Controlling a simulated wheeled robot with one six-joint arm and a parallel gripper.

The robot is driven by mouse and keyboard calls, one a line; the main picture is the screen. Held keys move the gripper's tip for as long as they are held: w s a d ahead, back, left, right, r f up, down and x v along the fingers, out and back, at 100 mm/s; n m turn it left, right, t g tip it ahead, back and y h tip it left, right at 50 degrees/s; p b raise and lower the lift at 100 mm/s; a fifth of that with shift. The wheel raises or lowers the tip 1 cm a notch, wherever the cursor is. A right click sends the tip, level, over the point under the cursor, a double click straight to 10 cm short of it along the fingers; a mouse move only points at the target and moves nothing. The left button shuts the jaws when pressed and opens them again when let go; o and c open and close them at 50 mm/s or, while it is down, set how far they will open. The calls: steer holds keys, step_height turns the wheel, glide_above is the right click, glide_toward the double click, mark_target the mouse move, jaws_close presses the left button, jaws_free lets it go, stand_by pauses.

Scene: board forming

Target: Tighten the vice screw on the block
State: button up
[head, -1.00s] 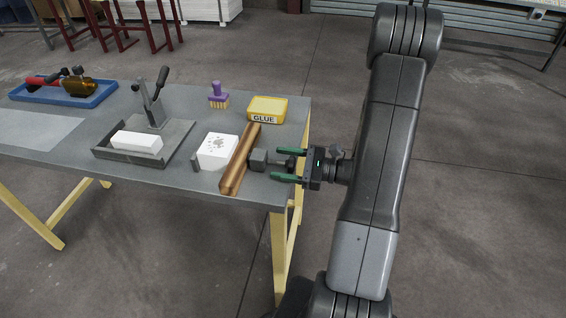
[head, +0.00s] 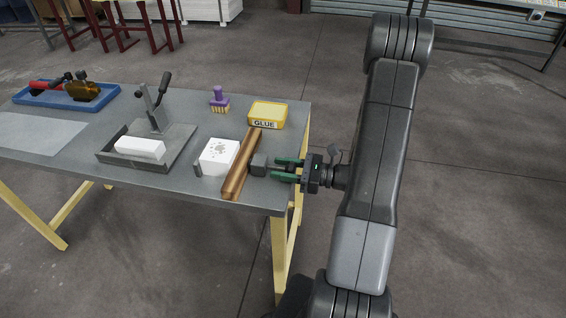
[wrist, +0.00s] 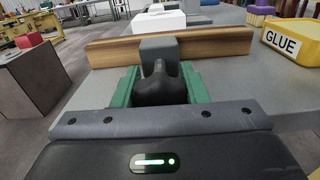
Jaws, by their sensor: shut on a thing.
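The white block (head: 219,156) with grey marks on top sits on the table between a small dark grey jaw (head: 197,170) at its left and a long brown wooden bar (head: 242,165) at its right. A grey housing (head: 258,164) stands against the bar's right side. The dark vice screw knob (wrist: 160,87) sticks out of this housing (wrist: 158,50) towards me. My gripper (head: 287,169) comes in from the right, its green fingers shut on the knob. In the wrist view the fingers (wrist: 160,90) flank the knob on both sides. The screw thread is hidden.
A yellow glue box (head: 267,114) and a purple brush (head: 219,100) stand behind the bar. A grey clamp fixture (head: 155,130) holding a white bar (head: 140,148) and a blue tray (head: 62,96) are further left. The table's right edge lies under my gripper.

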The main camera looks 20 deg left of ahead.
steer(key=shift+m+p, duration=0.35)
steer(key=shift+m, duration=0.55)
steer(key=o, duration=1)
steer(key=shift+c, duration=0.2)
steer(key=b+v, duration=0.1)
steer(key=v, duration=1.3)
steer(key=shift+w+a, duration=0.1)
steer(key=shift+a, duration=0.05)
